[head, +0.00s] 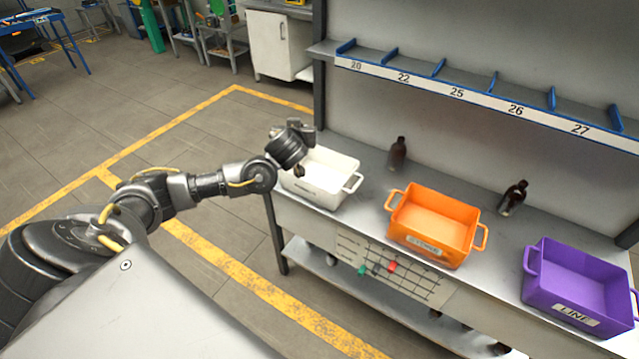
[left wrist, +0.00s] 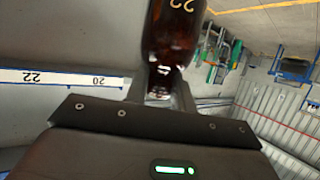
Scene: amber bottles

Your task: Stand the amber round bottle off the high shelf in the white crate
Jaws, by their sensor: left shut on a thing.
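An amber round bottle marked 22 (left wrist: 172,35) is held in my left gripper (left wrist: 160,92), with its narrow end between the fingers and its body reaching away from the palm. In the head view my left gripper (head: 297,160) is over the white crate (head: 318,194), mostly hidden by my own wrist. A small dark piece shows just below the wrist there; I cannot tell which part of the bottle it is. The high shelf (head: 470,92) has blue dividers and number labels, and no bottle shows on it. My right gripper is out of view.
An orange crate (head: 433,226) and a purple crate (head: 577,286) stand right of the white crate on the grey bench (head: 368,200). Two dark bottles stand behind them, one at the left (head: 397,155) and one at the right (head: 512,198). More dark bottles are on the lower shelf.

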